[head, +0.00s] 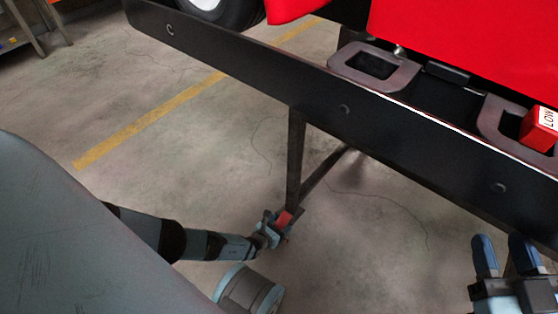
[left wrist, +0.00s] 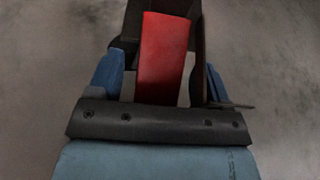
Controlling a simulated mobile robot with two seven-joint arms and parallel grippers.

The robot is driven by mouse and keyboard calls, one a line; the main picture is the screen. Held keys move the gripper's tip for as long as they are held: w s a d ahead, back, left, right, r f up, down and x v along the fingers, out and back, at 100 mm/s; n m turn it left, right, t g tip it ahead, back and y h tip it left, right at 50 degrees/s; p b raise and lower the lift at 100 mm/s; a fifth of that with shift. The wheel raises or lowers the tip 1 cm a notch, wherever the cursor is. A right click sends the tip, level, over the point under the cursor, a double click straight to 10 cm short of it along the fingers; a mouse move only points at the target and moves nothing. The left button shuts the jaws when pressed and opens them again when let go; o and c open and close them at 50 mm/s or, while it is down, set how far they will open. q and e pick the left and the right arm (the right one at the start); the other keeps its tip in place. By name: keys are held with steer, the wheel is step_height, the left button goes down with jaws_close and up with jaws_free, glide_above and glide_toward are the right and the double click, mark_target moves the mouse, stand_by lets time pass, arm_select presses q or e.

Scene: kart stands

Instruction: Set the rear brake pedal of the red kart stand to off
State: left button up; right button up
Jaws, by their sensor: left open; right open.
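The red kart stand has a black frame rail (head: 240,72) and a dark leg (head: 296,155) reaching down to the floor. A small red pedal (head: 284,217) sits at the foot of this leg. It also shows in the left wrist view (left wrist: 165,58), between two blue fingers. My left gripper (head: 275,219) is low beside the leg's foot, open, with its fingers on either side of the pedal. I cannot tell whether they touch it. My right gripper (head: 504,255) is open and empty, below the rail at the right.
A red block marked LOW (head: 540,127) sits in a dark bracket on the frame. The red kart body (head: 470,45) is above the rail. A yellow line (head: 150,133) crosses the concrete floor. Floor left of the leg is clear. A shelf (head: 25,25) stands far left.

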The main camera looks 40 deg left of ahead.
mark_target(282, 221)
arm_select(q)
steer(key=c, duration=1.3)
steer(key=shift+s+r+g+p, duration=0.1)
steer(key=shift+r+g+p, duration=0.35)
steer(key=shift+p, duration=0.35)
steer(key=shift+r+g+p, duration=0.25)
steer(key=shift+p, duration=0.2)
steer(key=r+g+p, duration=0.1)
steer(key=g+p, duration=0.1)
steer(key=p, duration=0.1)
steer(key=shift+r, duration=0.15)
steer(key=shift+r+g+p, duration=0.15)
steer(key=shift+g+p, duration=0.55)
steer(key=shift+p, duration=0.2)
steer(key=shift+g+p, duration=0.4)
arm_select(e)
steer(key=s+m, duration=0.1)
steer(key=s+a+r+m, duration=0.1)
steer(key=m, duration=0.1)
steer(key=s+m+g+h, duration=0.1)
steer(key=shift+a+r+m, duration=0.25)
steer(key=shift+a+m, duration=0.05)
steer(key=shift+a, duration=0.1)
